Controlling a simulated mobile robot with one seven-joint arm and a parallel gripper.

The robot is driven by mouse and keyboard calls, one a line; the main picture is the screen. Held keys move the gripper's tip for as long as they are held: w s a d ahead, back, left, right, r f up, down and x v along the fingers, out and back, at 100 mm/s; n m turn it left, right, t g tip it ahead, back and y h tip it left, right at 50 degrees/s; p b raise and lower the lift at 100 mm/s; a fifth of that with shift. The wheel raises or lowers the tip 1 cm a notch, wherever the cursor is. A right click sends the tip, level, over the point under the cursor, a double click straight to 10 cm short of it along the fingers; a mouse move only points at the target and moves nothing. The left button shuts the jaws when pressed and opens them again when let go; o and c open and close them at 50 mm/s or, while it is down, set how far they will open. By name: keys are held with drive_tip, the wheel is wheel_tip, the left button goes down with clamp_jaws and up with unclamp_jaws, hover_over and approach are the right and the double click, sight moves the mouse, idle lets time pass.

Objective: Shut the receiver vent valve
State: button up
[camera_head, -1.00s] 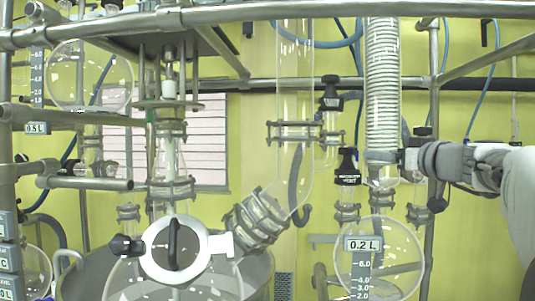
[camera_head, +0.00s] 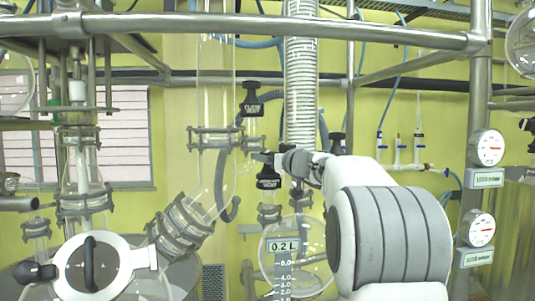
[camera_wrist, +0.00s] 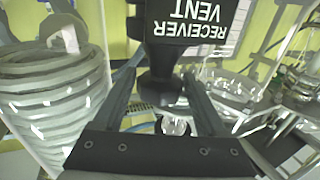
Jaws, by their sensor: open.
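The receiver vent valve (camera_head: 268,179) has a black handle with a white label, above the 0.2 L receiver flask (camera_head: 318,262). In the wrist view its handle (camera_wrist: 190,20) fills the top middle, and the label reads upside down "RECEIVER VENT". My gripper (camera_head: 267,158) is at the valve's top in the head view, partly hidden by my own arm. In the wrist view my gripper (camera_wrist: 158,80) is open, with one finger on each side of the handle's narrower dark end. I cannot tell whether either finger touches it.
A coiled glass condenser (camera_head: 301,90) stands close behind my gripper and fills the left of the wrist view (camera_wrist: 45,90). Another black-handled valve (camera_head: 252,100) is just above. A steel rail (camera_head: 270,24) crosses in front. Two gauges (camera_head: 488,148) (camera_head: 479,229) are at the right.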

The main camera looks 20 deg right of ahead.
drive_tip(key=c, duration=1.1)
drive_tip(key=shift+f, duration=0.15)
drive_tip(key=shift+f+h+b, duration=0.1)
drive_tip(key=shift+h+b, duration=0.2)
drive_tip(key=shift+b, duration=0.25)
